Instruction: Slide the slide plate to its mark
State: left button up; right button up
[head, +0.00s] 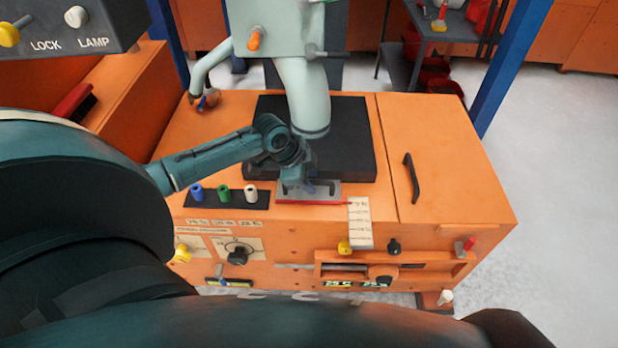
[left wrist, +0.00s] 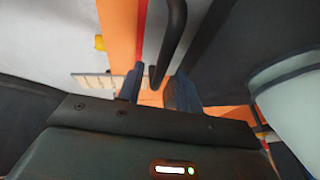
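The slide plate (head: 325,189) is a flat grey plate with a red front edge, on the orange cabinet top before a black block. In the left wrist view the plate (left wrist: 154,32) carries a dark bar handle (left wrist: 172,42). My left gripper (head: 297,187) is low over the plate. In the left wrist view its fingers (left wrist: 154,90) are apart, with the handle's end between them; a small gap seems to show beside it. A white marked scale (head: 360,225) hangs at the plate's right front; its mark labels are too small to read. My right gripper is not in view.
The black block (head: 345,140) and a pale green pipe (head: 302,95) stand behind the plate. Blue, green and white pegs sit on a black strip (head: 228,201) to the left. A black handle (head: 411,178) is on the right cabinet top. Knobs (head: 238,256) line the front.

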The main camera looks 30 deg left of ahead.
pick_arm(q)
jog(key=shift+c, duration=0.3)
grip_shut()
